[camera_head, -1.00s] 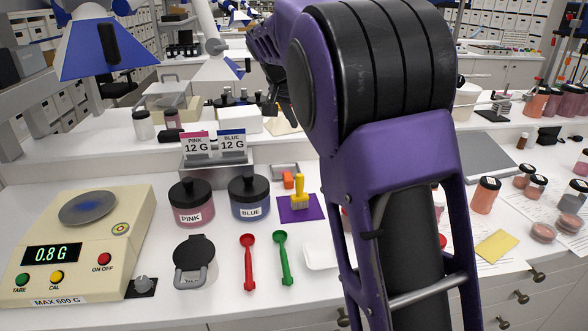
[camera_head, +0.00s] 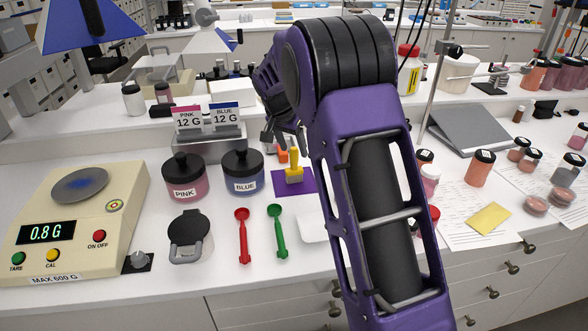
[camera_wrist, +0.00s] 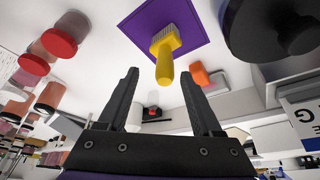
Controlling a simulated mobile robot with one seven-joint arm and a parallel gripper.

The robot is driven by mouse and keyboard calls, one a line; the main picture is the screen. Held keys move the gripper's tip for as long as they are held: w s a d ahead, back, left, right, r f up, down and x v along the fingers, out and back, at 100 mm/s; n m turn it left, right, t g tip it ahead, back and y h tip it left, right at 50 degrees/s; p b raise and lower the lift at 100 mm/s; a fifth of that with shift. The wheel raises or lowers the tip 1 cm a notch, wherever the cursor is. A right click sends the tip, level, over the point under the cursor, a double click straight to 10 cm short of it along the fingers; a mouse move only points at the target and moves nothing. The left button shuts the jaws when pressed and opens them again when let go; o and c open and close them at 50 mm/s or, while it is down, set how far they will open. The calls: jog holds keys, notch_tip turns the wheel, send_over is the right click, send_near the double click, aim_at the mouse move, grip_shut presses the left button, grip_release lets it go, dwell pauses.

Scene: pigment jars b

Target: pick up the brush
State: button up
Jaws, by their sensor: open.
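The yellow brush (camera_head: 294,167) stands upright, handle up, on a purple mat (camera_head: 308,186) right of the blue jar. In the wrist view the brush (camera_wrist: 164,60) shows its handle toward my gripper and its pale bristles toward the purple mat (camera_wrist: 193,14). My gripper (camera_head: 284,140) is above and behind the brush in the head view, partly hidden by my arm.
The blue jar (camera_head: 243,173) and pink jar (camera_head: 185,178) stand left of the mat. An orange object (camera_wrist: 199,73) lies close to the brush. Red and green scoops (camera_head: 278,232) lie in front. A scale (camera_head: 125,205) stands at left; jars and papers are at right.

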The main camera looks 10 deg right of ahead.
aim_at(294, 169)
jog(key=x, duration=0.5)
jog(key=shift+w+a+f, duration=0.1)
jog(key=shift+w+a, duration=0.15)
jog(key=shift+w, duration=0.05)
grip_shut()
